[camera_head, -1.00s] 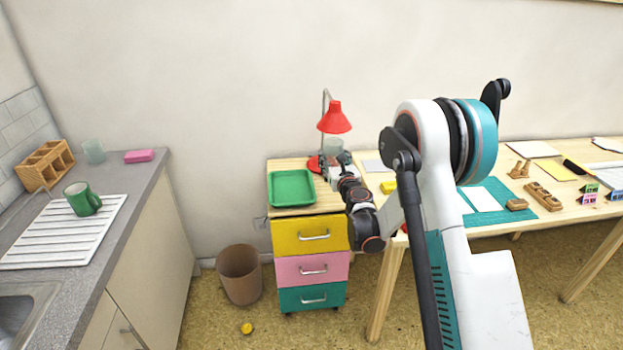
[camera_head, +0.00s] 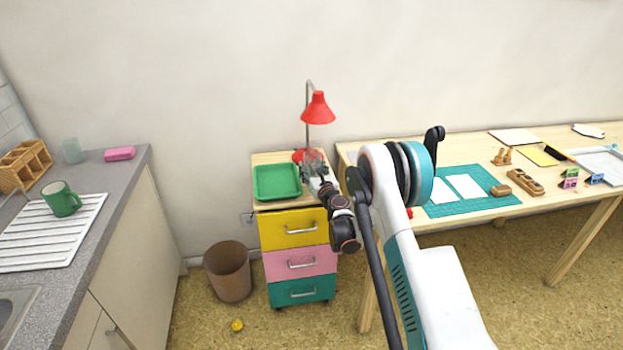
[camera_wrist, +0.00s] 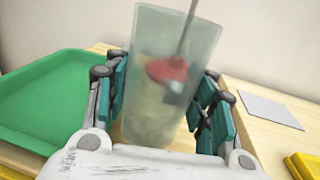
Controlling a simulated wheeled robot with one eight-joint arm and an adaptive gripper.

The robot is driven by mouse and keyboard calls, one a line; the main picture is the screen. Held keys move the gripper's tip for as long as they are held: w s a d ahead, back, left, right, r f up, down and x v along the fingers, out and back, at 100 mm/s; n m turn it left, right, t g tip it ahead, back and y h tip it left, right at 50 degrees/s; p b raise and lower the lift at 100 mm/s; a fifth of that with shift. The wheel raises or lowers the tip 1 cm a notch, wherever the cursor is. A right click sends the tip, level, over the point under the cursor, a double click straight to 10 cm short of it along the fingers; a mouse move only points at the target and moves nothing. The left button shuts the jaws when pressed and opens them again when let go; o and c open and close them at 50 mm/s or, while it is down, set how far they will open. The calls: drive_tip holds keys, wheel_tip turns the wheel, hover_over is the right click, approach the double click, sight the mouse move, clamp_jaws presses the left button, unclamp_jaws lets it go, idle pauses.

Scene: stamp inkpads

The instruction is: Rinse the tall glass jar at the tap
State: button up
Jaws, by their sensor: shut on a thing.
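A tall, clear greenish glass jar (camera_wrist: 160,110) stands between the teal-padded fingers of my gripper (camera_wrist: 165,105) in the wrist view. My gripper is shut on its sides. The jar leans slightly in that picture, and a red shape shows through it. In the head view my gripper (camera_head: 314,172) is over the drawer cabinet, beside the red lamp; the jar (camera_head: 312,157) is small and partly hidden there. I cannot tell whether its base touches the cabinet top. The sink (camera_head: 14,312) is cut off at the lower left. I cannot make out the tap clearly.
A green tray (camera_head: 277,181) is left of my gripper and the red lamp (camera_head: 318,108) is close behind. The counter holds a green mug (camera_head: 61,199) on a white drainer (camera_head: 50,238), a wooden rack, a glass tumbler (camera_head: 73,151) and a pink block. Floor shows between counter and cabinet.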

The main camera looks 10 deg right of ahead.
wheel_tip(320, 180, down, 3)
drive_tip(key=shift+r+b, duration=0.1)
drive_tip(key=shift+b, duration=0.35)
drive_tip(key=shift+r, duration=0.1)
drive_tip(key=o, duration=1.2)
drive_tip(key=shift+o, duration=0.2)
